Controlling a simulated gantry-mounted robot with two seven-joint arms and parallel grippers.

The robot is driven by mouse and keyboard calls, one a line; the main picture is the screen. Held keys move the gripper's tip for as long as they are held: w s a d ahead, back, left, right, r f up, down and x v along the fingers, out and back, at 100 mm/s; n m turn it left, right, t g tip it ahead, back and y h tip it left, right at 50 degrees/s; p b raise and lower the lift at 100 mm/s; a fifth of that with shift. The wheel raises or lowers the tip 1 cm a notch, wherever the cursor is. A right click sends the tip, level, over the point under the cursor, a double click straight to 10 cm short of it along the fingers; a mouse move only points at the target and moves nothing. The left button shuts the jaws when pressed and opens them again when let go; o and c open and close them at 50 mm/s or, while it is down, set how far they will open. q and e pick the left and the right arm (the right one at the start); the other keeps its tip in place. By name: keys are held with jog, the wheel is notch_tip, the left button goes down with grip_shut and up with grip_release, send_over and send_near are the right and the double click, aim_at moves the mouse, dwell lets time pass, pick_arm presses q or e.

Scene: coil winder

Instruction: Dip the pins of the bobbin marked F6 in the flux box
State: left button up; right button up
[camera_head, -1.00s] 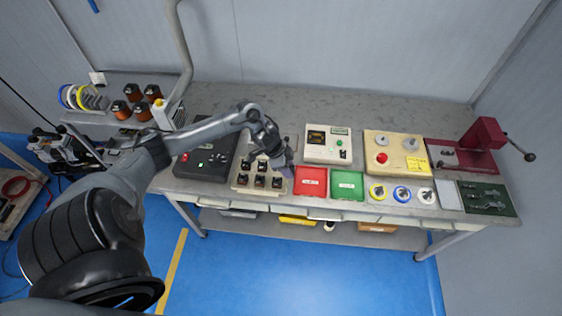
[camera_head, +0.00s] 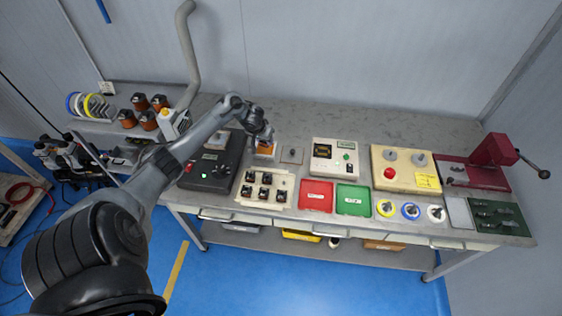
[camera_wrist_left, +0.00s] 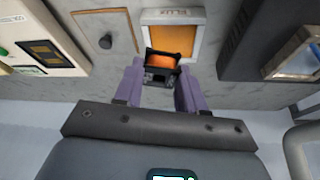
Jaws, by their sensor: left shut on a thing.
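My left gripper (camera_head: 262,138) is at the back of the bench, over the flux box (camera_head: 266,150), a small pale-rimmed box with an orange inside. In the left wrist view the purple fingers of this gripper (camera_wrist_left: 160,84) are shut on a black bobbin with a copper-orange winding (camera_wrist_left: 161,66). The bobbin overlaps the near part of the flux box (camera_wrist_left: 172,17) in that view. I cannot tell whether its pins touch the flux. No F6 marking is readable. My right gripper is not in view.
A cream tray (camera_head: 243,201) with several black bobbins stands in front. A dark control unit (camera_head: 207,178) is left of the box, a small grey plate (camera_head: 292,155) right of it. Red (camera_head: 316,196) and green (camera_head: 353,199) bins sit along the front edge.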

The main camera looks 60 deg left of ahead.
aim_at(265, 150)
pick_arm(q)
jog(key=a+n, duration=0.1)
jog(key=a+f+b, duration=0.1)
jog(key=a+f+n, duration=0.1)
jog(key=shift+s+a+n+g+y+b, duration=0.25)
jog(key=shift+n+g+y+b, duration=0.05)
jog(key=shift+g+b, duration=0.1)
jog(key=shift+w+a+r, duration=0.1)
jog(key=shift+w+a, duration=0.05)
jog(key=shift+w, duration=0.15)
jog(key=shift+w+r+b, duration=0.15)
jog(key=shift+w+b, duration=0.5)
notch_tip(265, 150, down, 3)
jog(key=b, duration=0.4)
jog(key=shift+f+b, duration=0.55)
jog(key=shift+b, duration=0.6)
jog(key=shift+f, duration=0.7)
jog(key=shift+f, duration=0.1)
